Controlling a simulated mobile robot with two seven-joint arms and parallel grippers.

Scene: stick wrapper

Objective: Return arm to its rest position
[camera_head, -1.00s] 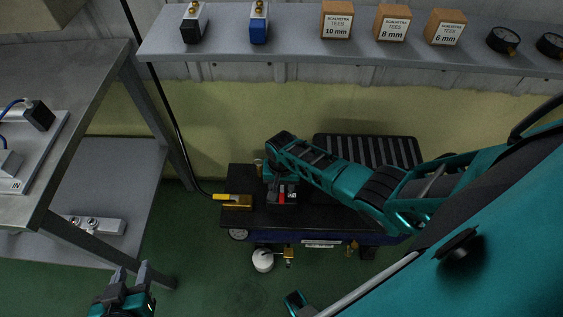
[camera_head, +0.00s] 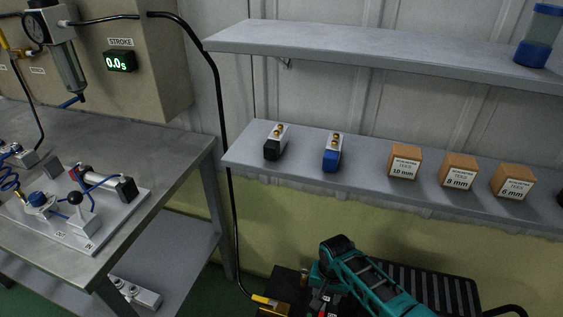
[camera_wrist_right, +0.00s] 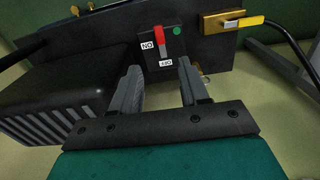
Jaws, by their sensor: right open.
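My right arm (camera_head: 372,283) comes in from the lower right of the head view, and its wrist (camera_head: 338,246) points down over the dark cart. The right gripper is low in the head view, partly cut off by the bottom edge. In the right wrist view its two fingers (camera_wrist_right: 158,85) are apart with nothing between them. Past the fingertips is a black switch box (camera_wrist_right: 160,52) with a red lever (camera_wrist_right: 158,36), small white labels and a green dot. I cannot tell how far the fingertips are from it. My left gripper is not in view.
A brass valve with a yellow handle (camera_head: 268,301) joins a black hose beside the arm; it also shows in the wrist view (camera_wrist_right: 232,20). A ribbed black box (camera_wrist_right: 60,95) is close to the fingers. A shelf (camera_head: 240,150) with small parts stands behind; a workbench (camera_head: 185,150) is left.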

